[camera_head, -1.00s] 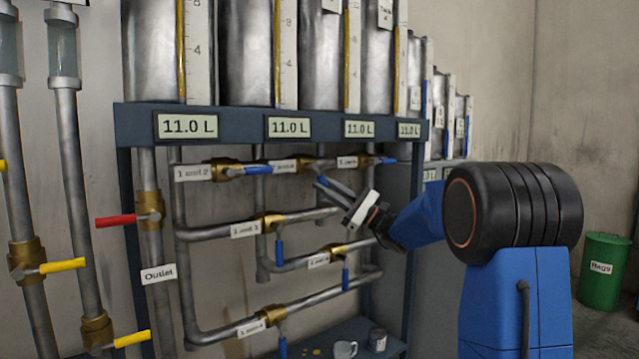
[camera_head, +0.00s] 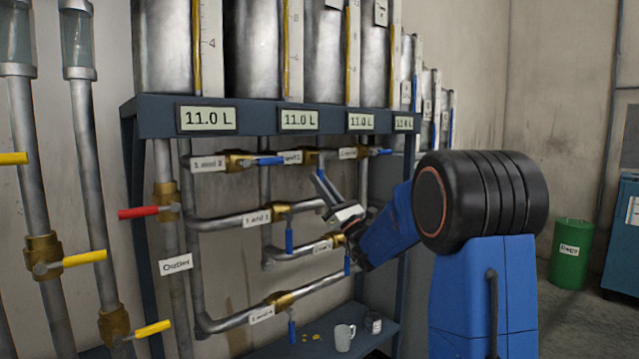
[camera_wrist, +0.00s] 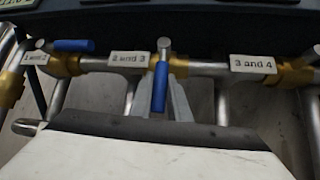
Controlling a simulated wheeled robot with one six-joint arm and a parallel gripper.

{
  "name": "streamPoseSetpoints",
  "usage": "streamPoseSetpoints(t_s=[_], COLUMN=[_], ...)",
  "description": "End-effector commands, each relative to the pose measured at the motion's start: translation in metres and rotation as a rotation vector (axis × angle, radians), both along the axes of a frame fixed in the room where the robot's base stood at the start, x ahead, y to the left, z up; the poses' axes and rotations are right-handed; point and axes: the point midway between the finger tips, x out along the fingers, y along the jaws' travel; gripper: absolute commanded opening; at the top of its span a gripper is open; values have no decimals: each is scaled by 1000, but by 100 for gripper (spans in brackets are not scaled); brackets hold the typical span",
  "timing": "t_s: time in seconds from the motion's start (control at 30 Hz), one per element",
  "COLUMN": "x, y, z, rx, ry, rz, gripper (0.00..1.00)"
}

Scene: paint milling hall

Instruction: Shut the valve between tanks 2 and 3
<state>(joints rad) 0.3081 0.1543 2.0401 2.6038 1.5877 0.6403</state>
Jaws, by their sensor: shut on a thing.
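In the wrist view, the valve labelled "2 and 3" (camera_wrist: 130,58) sits on the upper pipe. Its blue handle (camera_wrist: 160,88) stands crosswise to the pipe, pointing toward my wrist. My gripper (camera_wrist: 164,105) has its two grey fingers on either side of this handle and is shut on it. In the head view my gripper (camera_head: 321,183) reaches up to the same upper pipe, beside the "2 and 3" label (camera_head: 290,157). The handle is small there and partly hidden by the fingers.
The valve "1 and 2" (camera_wrist: 72,46) to the left has its blue handle along the pipe. The label "3 and 4" (camera_wrist: 253,65) is to the right. Lower pipes with hanging blue handles (camera_head: 289,240) run below. A mug (camera_head: 344,338) and a can stand on the low shelf.

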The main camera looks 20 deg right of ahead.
Motion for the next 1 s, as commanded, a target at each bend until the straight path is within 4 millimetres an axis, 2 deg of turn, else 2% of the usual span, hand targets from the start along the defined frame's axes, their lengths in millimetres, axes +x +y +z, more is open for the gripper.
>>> streamPoseSetpoints(t_s=[0.4, 0.43, 0.5, 0.83, 1.0], x=[0, 0, 0, -1, -10], y=[1, 1, 1, 0, -6], z=[-1, -1, 0, -1, -12], rx=[7, 7, 7, 6, 7], ry=[4, 4, 4, 2, 4], rz=[2, 2, 2, 1, -1], gripper=[0, 18, 35, 35, 35])
